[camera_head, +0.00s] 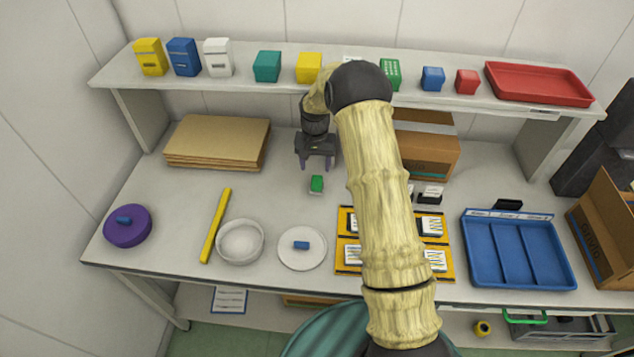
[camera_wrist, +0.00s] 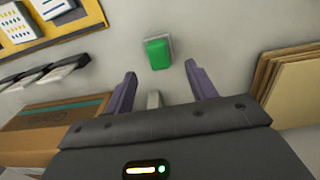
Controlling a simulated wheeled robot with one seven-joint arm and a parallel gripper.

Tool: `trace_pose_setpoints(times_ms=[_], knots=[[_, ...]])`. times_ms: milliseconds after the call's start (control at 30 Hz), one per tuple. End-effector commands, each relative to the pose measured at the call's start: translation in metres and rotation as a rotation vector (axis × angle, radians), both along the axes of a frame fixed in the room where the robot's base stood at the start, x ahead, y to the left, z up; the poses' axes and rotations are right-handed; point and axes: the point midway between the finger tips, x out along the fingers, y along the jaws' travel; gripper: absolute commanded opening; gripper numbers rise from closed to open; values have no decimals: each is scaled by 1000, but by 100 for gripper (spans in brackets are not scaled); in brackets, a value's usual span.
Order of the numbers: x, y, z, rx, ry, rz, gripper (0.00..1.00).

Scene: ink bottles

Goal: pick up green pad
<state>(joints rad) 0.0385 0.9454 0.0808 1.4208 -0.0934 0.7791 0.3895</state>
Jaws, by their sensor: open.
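The green pad (camera_head: 317,183) is a small green block with a pale base or edge, lying on the white table in the middle. It also shows in the wrist view (camera_wrist: 158,53), beyond the fingertips and roughly between their lines. My gripper (camera_head: 316,167) is above the table just behind the pad in the head view. In the wrist view my gripper (camera_wrist: 160,75) has its two purple fingers spread wide with nothing between them. The pad looks apart from both fingers.
A stack of brown boards (camera_head: 217,142) lies at the back left. A cardboard box (camera_head: 428,150) stands behind my arm. A yellow bar (camera_head: 216,225), white bowl (camera_head: 240,241), white plate (camera_head: 302,262), yellow tray (camera_head: 346,222) and blue tray (camera_head: 518,283) sit nearer the front. A shelf (camera_head: 240,91) overhangs the back.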

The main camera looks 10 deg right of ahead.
Motion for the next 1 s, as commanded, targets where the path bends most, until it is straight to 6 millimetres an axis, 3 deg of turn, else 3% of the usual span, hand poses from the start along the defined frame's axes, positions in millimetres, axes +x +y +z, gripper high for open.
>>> trace_pose_setpoints(times_ms=[200,667,1000], knots=[[0,0,-29,1,2,0,56],[0,-1,-36,1,2,0,56],[4,-5,-72,1,2,-1,56]])
